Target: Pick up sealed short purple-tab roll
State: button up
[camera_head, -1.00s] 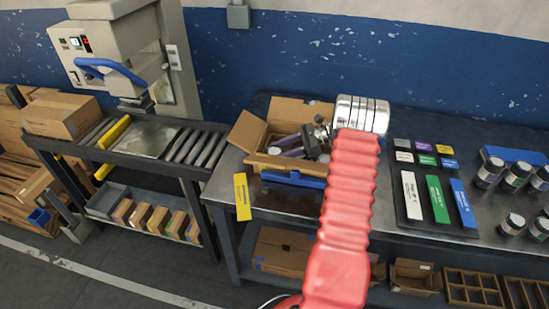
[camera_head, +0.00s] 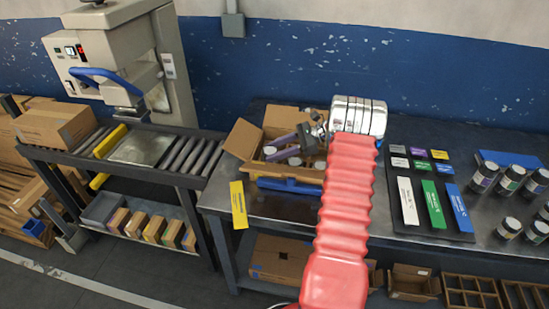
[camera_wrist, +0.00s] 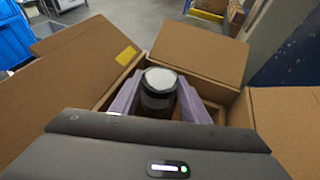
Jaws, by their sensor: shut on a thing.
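My gripper (camera_head: 284,147) is over the open cardboard box (camera_head: 243,138) on the bench, with its purple fingers pointing left. In the wrist view my gripper (camera_wrist: 156,103) is shut on a dark cylindrical jar (camera_wrist: 158,100) with a pale grey lid, which sits between the purple fingers. The wrist view shows the walls and spread flaps of the box (camera_wrist: 205,55) around it. No roll with a purple tab can be made out, and the colour of any label on the held jar is hidden. In the head view, pale lids (camera_head: 295,161) show inside the box.
A black mat (camera_head: 433,223) with coloured labels lies right of my arm. Several dark jars (camera_head: 508,181) stand farther right. A sealing machine (camera_head: 110,60) with a blue handle stands at left beside a roller bench (camera_head: 186,152).

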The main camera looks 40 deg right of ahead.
aim_at(275, 150)
notch_tip(275, 150, up, 6)
jog(key=shift+r, duration=0.15)
